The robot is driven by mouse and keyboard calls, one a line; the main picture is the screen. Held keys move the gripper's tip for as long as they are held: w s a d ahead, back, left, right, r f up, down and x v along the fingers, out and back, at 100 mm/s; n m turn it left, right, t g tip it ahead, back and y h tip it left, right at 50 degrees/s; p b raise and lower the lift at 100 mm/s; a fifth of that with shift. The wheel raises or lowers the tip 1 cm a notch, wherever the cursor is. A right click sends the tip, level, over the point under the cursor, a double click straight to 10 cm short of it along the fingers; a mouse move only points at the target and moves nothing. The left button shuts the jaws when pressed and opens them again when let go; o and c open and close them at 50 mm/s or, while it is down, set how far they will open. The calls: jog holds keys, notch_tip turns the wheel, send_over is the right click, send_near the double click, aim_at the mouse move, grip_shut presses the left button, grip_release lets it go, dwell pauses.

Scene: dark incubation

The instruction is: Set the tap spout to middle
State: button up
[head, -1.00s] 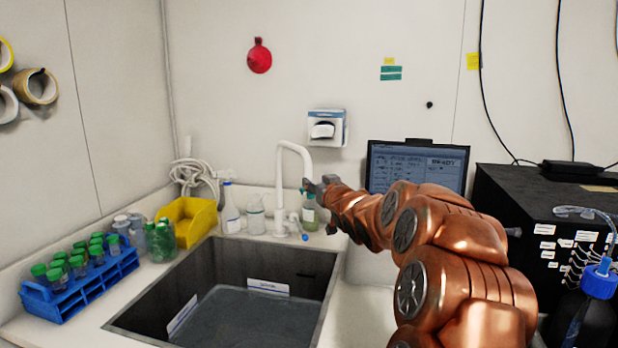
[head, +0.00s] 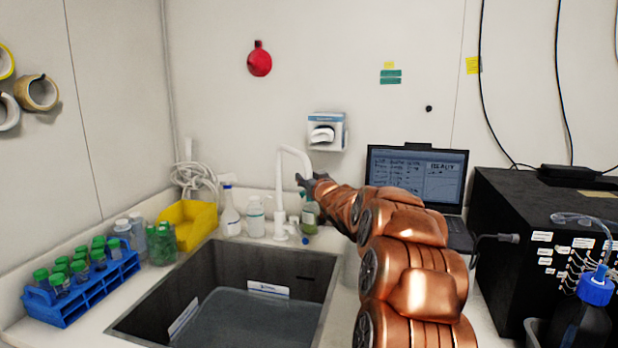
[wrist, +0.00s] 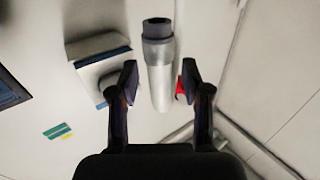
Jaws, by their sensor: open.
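The white tap (head: 280,195) stands behind the sink, its arched spout (head: 296,151) turned toward the right in the head view. My gripper (head: 307,180) is at the spout's downturned end, which it partly hides. In the wrist view the spout (wrist: 158,75), a pale tube with a dark grey tip, shows between the two dark fingers of my gripper (wrist: 159,82). The fingers are open, with a visible gap on each side of the tube. I cannot tell how deep between them it sits.
Bottles, including a green one (head: 309,212), stand around the tap base. A dispenser (head: 326,131) hangs on the wall close above my gripper. A laptop (head: 418,178) and black box (head: 545,240) are on the right. The sink (head: 190,262) lies in front.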

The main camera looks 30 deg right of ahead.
dwell(0.3)
grip_shut()
dwell(0.6)
